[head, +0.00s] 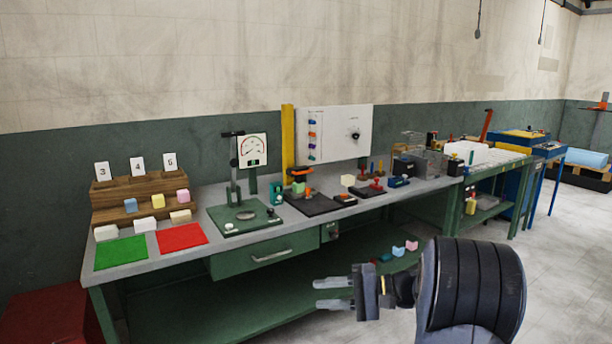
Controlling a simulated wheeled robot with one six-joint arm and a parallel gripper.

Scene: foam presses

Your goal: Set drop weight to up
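A tall yellow post (288,140) stands on the bench behind a dark base plate (312,204). An orange and black piece (300,173), which may be the drop weight, sits low in front of the post, just above a pale green block (298,188). I cannot tell whether it touches the block. My gripper (319,294) is at the lower middle, in front of the bench and apart from everything on it. Its two fingers point left with an empty gap between them.
A gauge press (240,215) stands left of the post. Green (121,252) and red (182,237) mats lie at the bench's left end, before a wooden rack (140,193) with foam blocks. A white panel (337,130) stands behind. The drawer handle (272,256) sticks out in front.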

